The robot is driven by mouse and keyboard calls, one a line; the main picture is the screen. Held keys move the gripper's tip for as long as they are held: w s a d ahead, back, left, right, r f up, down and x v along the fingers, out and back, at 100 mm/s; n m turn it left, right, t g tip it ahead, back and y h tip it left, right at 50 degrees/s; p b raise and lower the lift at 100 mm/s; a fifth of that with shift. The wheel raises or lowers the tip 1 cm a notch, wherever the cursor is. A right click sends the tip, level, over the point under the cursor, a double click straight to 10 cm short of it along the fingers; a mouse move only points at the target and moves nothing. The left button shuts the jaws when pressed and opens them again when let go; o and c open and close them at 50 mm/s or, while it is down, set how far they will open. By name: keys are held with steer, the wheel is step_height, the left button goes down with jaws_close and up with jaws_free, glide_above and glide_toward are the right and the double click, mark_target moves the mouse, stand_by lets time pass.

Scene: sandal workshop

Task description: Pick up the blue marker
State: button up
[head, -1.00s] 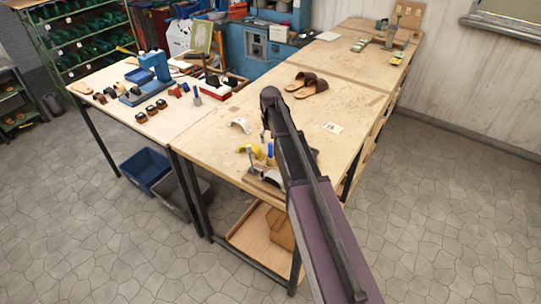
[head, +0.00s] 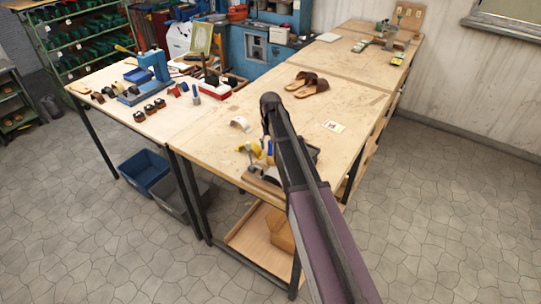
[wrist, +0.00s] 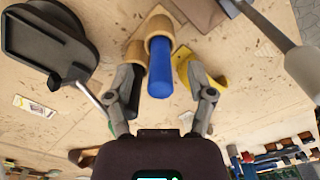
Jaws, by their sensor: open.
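The blue marker (wrist: 160,72) shows in the wrist view as a plain blue cylinder with one end in a light wooden ring-like holder (wrist: 159,26). My gripper (wrist: 164,84) is open, with one finger on each side of the marker and visible gaps between. In the head view a small blue upright thing (head: 270,147), which looks like the marker, stands near the workbench's front edge, beside my arm. My gripper is mostly hidden behind my arm there.
In the wrist view, a black round-based object (wrist: 48,38) with a metal rod is at left. A yellow item (wrist: 184,66) lies close by the right finger. A thick grey rod (wrist: 300,65) is at right. Brown sandals (head: 307,84) lie farther back on the workbench (head: 345,105).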

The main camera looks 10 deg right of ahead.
steer(key=shift+f+b, duration=0.35)
steer(key=shift+f, duration=0.3)
steer(key=c, duration=1)
